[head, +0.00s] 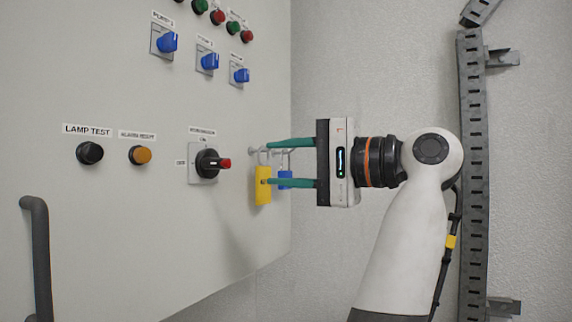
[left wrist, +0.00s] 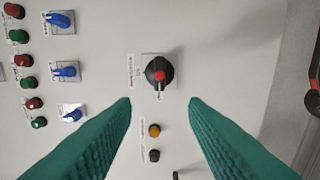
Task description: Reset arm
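The left gripper (head: 268,163) has two teal fingers spread apart, pointing left at the control panel (head: 110,220). It also shows in the left wrist view (left wrist: 160,101), with nothing between the fingertips. The black rotary switch with a red handle tip (head: 207,164) is on the panel, left of the fingertips. In the left wrist view the rotary switch (left wrist: 160,73) lies beyond the gap between the fingers. My right gripper is not in view.
A yellow tag (head: 263,194) and a blue padlock-like item (head: 286,181) hang from hooks close to the fingers, partly hidden. Blue selector knobs (head: 168,42), a black knob (head: 90,153) and an orange button (head: 140,155) stick out. A dark handle (head: 41,260) is at lower left.

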